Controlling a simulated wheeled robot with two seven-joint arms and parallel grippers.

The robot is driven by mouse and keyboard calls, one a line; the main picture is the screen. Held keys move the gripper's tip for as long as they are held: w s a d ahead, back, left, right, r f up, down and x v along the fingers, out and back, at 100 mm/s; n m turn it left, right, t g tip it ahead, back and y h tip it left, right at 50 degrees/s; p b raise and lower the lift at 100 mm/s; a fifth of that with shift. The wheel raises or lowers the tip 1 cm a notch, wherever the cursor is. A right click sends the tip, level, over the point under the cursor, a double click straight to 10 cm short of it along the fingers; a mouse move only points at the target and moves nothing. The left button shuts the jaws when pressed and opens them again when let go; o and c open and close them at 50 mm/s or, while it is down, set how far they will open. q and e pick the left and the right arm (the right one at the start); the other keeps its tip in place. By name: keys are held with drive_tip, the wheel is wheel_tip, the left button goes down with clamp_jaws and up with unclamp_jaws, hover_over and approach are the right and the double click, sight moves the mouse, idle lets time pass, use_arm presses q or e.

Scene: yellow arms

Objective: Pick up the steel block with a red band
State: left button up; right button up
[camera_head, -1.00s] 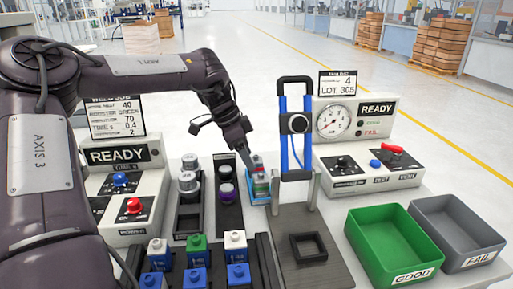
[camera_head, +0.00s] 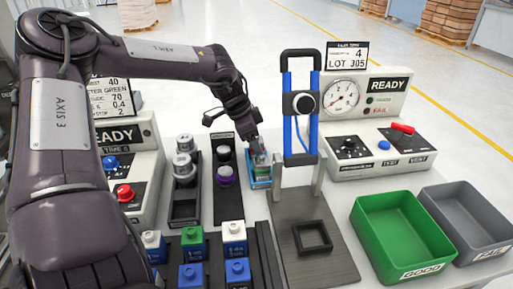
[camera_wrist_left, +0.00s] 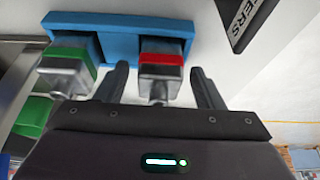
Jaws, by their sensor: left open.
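The steel block with a red band (camera_wrist_left: 161,75) stands against a blue tray (camera_wrist_left: 110,22) in the left wrist view. My left gripper (camera_wrist_left: 160,88) is open, with one finger on each side of this block; I cannot tell whether they touch it. A second steel block with a green band (camera_wrist_left: 67,70) is just left of the left finger. In the head view my left gripper (camera_head: 259,152) is over the small blue tray (camera_head: 261,184) and largely hides the blocks there. My right gripper is not in view.
Left of the tray are a dark rack with a purple-topped piece (camera_head: 225,174) and a rack of steel cylinders (camera_head: 183,162). A press with blue posts (camera_head: 316,136) stands close on the right. Green (camera_head: 392,246) and grey (camera_head: 478,232) bins are farther right.

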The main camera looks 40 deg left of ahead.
use_arm(q)
drive_tip(key=shift+c, duration=0.4)
drive_tip(key=c, duration=1.2)
drive_tip(key=shift+w+r, duration=0.1)
clamp_jaws()
